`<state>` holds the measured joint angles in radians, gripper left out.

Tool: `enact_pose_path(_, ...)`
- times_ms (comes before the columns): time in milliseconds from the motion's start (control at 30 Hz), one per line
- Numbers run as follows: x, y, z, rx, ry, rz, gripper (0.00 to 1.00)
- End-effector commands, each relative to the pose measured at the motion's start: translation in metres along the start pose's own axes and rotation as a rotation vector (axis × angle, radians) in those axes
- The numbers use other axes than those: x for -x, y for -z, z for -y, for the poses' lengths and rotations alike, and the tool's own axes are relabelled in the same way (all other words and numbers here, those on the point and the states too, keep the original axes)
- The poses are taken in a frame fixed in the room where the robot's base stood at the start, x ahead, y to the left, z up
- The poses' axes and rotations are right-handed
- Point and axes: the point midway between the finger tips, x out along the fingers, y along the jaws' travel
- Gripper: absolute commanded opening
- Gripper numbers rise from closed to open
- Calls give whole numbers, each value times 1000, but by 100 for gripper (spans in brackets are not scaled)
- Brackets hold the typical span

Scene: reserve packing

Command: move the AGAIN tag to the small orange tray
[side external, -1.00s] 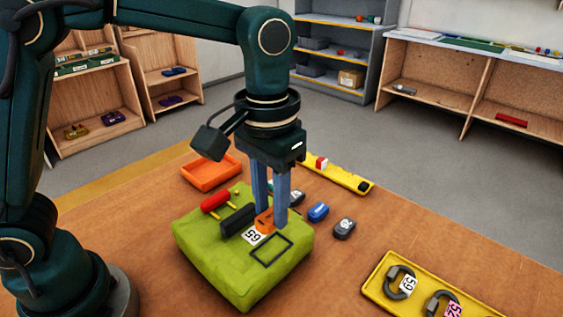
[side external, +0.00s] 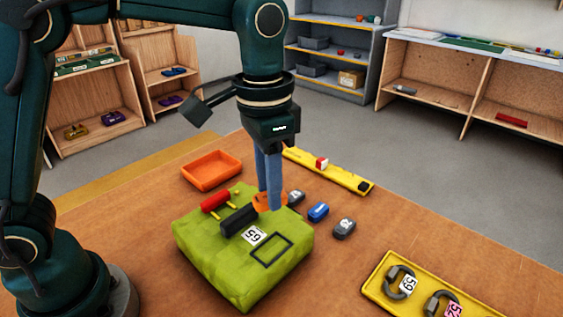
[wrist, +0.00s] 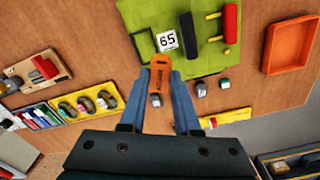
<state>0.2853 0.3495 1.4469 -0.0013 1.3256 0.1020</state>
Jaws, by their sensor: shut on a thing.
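My gripper (side external: 268,200) is shut on an orange tag (side external: 262,203) and holds it above the back right part of the lime-green pack (side external: 215,255). The tag hangs between the fingertips and also shows in the wrist view (wrist: 160,72). It has dark lettering, too small to read surely as AGAIN. The small orange tray (side external: 211,171) stands empty on the table behind the pack, left of my gripper. In the wrist view, the tray (wrist: 289,46) is at the right.
On the pack are a red cylinder (side external: 215,200), a black block (side external: 238,219), a white 65 label (side external: 254,235) and a dark rectangular outline. Right of it lie a blue piece (side external: 318,211) and grey pieces. A yellow tray (side external: 375,289) with labelled shackles is front right.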

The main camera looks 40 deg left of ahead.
Motion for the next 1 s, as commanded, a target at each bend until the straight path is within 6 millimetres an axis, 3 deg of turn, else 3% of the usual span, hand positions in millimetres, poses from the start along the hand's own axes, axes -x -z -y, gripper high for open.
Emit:
enact_pose_path(267, -6, -6, 105, -69, 9, -3, 0)
enact_pose_path(467, -10, -35, 180, -33, 13, 2, 0)
enact_pose_path(600, -13, -68, 227, 34, 14, 6, 0)
enact_pose_path(800, -17, -124, 278, 194, 11, 12, 0)
enact_pose_path(1000, -19, -164, 301, 342, 6, 16, 0)
